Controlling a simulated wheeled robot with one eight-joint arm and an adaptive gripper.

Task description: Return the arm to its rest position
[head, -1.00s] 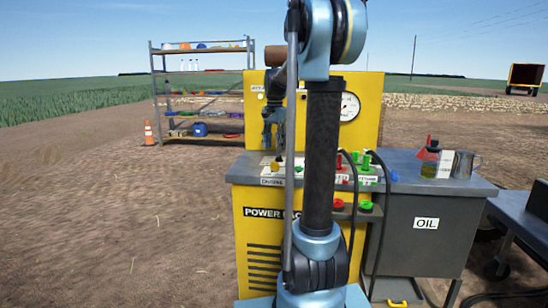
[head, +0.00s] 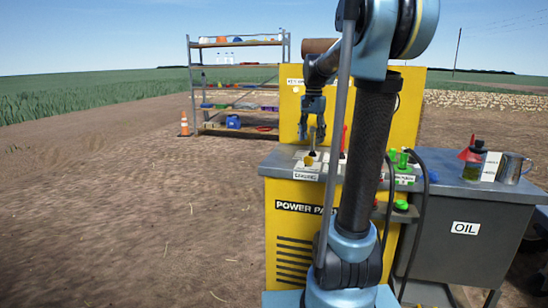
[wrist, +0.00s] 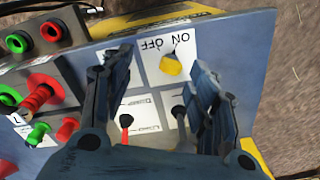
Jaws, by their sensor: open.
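My gripper (head: 312,134) hangs at the end of my blue arm, above the left part of the yellow power pack's top (head: 268,160). Its fingers are spread and nothing is between them. In the wrist view the open fingers (wrist: 163,75) frame the grey control panel (wrist: 230,38). A yellow knob (wrist: 171,66) by an ON/OFF label lies beyond and between the fingertips. My arm hides part of the power pack in the head view.
Green couplings (head: 403,160) and black hoses (head: 420,215) sit right of my arm. The grey oil cabinet (head: 440,235) carries a bottle (head: 473,165) and a metal mug (head: 512,168). A shelf rack (head: 238,85) and traffic cone (head: 184,124) stand behind left. Bare ground is open at left.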

